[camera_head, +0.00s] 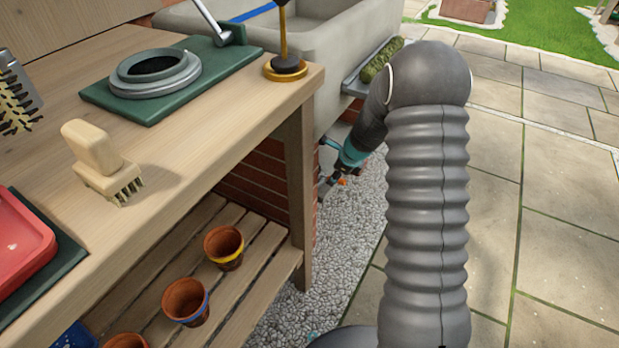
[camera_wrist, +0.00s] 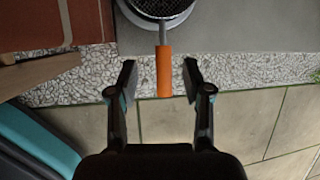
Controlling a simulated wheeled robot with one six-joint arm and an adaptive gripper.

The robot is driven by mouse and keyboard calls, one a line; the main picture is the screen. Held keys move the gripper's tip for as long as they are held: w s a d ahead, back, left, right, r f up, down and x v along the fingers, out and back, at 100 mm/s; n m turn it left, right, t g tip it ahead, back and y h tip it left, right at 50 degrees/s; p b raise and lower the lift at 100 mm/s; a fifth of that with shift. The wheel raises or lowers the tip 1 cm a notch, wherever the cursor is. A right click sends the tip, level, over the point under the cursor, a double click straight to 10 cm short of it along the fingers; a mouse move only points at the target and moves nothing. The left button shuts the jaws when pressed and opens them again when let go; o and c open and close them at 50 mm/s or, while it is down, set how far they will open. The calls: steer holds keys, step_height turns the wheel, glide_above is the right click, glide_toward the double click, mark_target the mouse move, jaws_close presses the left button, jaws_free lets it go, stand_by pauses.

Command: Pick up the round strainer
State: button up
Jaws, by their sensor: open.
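The round strainer (camera_wrist: 161,8) shows at the top edge of the wrist view, a dark mesh bowl with a pale rim, partly cut off. Its metal stem leads to an orange handle (camera_wrist: 164,72) pointing toward me. My gripper (camera_wrist: 159,78) is open, with one finger on each side of the handle's end and a gap on both sides. In the head view my gripper (camera_head: 333,183) is low beside the bench leg, near a small bit of orange; the strainer's bowl cannot be made out there.
The wooden bench (camera_head: 215,140) with its leg (camera_head: 298,190) stands left of my gripper. The stone sink (camera_head: 325,35) is behind it. Terracotta pots (camera_head: 186,301) stand on the lower shelf. Gravel (camera_head: 350,235) and paving (camera_head: 560,200) lie open to the right.

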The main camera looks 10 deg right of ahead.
steer(key=b+x, duration=0.1)
steer(key=x, duration=0.4)
steer(key=shift+w+d, duration=0.1)
steer(key=shift+w, duration=0.1)
steer(key=shift+c, duration=0.3)
steer(key=shift+r, duration=0.1)
jaws_close()
